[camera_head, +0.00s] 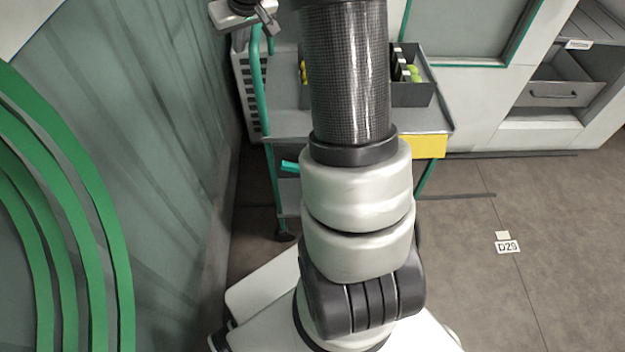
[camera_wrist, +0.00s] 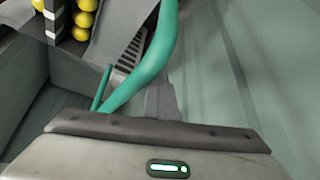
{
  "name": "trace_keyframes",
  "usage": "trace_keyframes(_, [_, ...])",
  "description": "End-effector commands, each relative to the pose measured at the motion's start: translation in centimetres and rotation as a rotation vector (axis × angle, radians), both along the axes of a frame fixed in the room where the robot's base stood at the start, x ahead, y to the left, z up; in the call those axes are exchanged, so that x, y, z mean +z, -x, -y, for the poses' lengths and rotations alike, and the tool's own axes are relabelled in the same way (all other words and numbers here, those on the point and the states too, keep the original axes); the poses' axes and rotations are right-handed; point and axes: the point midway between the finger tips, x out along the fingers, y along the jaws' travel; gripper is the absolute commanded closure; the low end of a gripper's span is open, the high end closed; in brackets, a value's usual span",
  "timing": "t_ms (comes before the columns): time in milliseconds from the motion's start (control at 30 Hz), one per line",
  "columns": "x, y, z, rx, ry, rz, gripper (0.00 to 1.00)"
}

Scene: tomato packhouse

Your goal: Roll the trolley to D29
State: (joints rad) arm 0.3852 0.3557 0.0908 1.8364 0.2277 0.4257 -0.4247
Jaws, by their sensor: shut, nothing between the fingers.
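The trolley (camera_head: 430,120) has grey shelves, a green tube frame and a yellow plate on its front edge. It stands behind my arm, which hides its middle. Its green handle tube (camera_head: 259,85) rises at the left, and a green tube also crosses the wrist view (camera_wrist: 150,65). My gripper (camera_head: 262,18) is at the top left of the head view, close above the handle's top; it is shut and empty. The wrist view shows the gripper's body (camera_wrist: 160,130) at the bottom, near the tube; contact cannot be told. The D29 floor label (camera_head: 507,247) lies right of the trolley.
A grey bin (camera_head: 412,95) with yellow-green fruit stands on the trolley. A pale slotted crate (camera_head: 248,95) is behind the handle. A green-grey wall (camera_head: 150,130) runs close along the left. White cabinets (camera_head: 480,100) stand at the back. The floor around D29 is clear.

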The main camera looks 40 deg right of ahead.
Motion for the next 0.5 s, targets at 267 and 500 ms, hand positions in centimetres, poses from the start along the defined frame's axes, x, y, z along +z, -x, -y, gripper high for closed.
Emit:
trace_keyframes(267, [0.00,0.56,0.80,0.000,0.000,0.000,1.00])
trace_keyframes(500, [-0.12,0.74,1.16,-0.002,0.000,0.001,1.00])
